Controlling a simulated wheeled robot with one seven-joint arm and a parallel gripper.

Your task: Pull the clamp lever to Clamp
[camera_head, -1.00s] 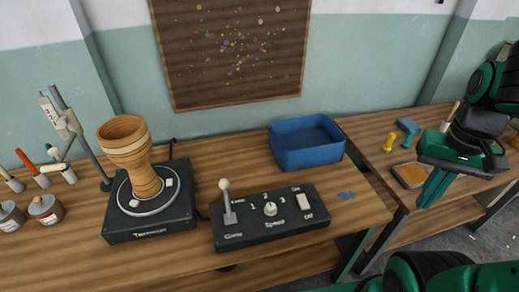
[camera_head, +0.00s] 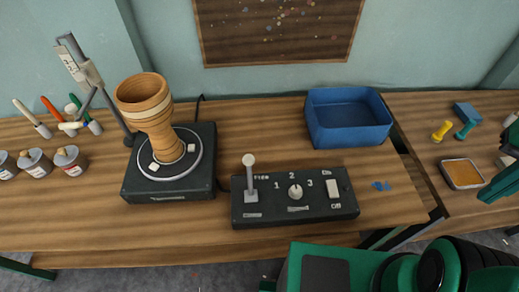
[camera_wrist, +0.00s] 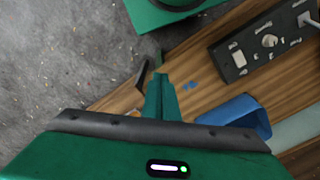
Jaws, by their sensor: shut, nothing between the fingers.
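The clamp lever (camera_head: 249,172) is a grey stick with a pale ball on the left end of the black control box (camera_head: 295,214). It stands up, its ball near the Free label; its exact setting is hard to tell. In the wrist view the lever (camera_wrist: 306,20) is at the upper right edge. My gripper (camera_wrist: 160,82) is shut and empty, its green fingers together. In the head view only part of my gripper (camera_head: 500,185) shows at the right edge, well right of the box and apart from the lever.
A wooden goblet drum (camera_head: 152,115) stands on the turntable unit (camera_head: 168,192) left of the box. A blue bin (camera_head: 348,120) is behind the box. Blue chips (camera_head: 381,186) lie right of it. A sponge tray (camera_head: 461,173) is on the right table. Bare wood lies before the turntable.

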